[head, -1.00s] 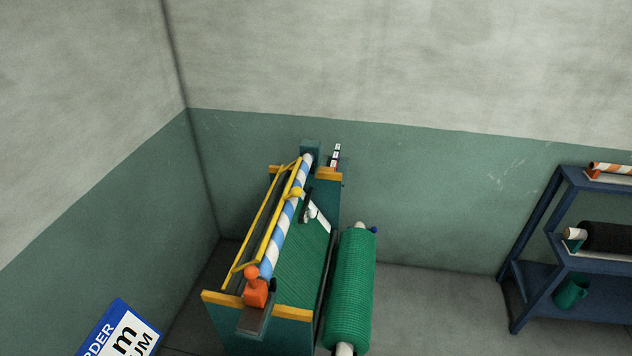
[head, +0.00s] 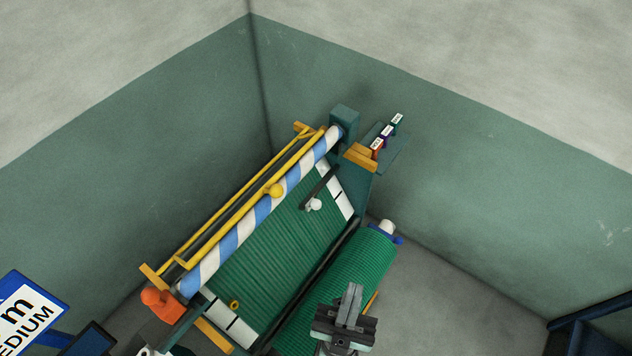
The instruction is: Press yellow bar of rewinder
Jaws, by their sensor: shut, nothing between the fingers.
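The rewinder stands in the room corner in the head view, with green netting (head: 275,240) spread over its sloped bed. Its yellow bar (head: 232,215) is a long frame along the upper left side, beside the blue-and-white striped roller (head: 225,247). My gripper (head: 351,292) is at the lower right, in front of the green netting roll (head: 342,262) in the picture. It is shut and empty, clearly apart from the yellow bar, and hides part of the roll.
An orange knob (head: 162,304) is at the rewinder's near left end. Small labelled blocks (head: 387,135) sit on a ledge at the far end. A blue-and-white sign (head: 30,312) is lower left. A dark blue shelf (head: 592,325) is lower right. Bare floor (head: 450,290) lies right of the roll.

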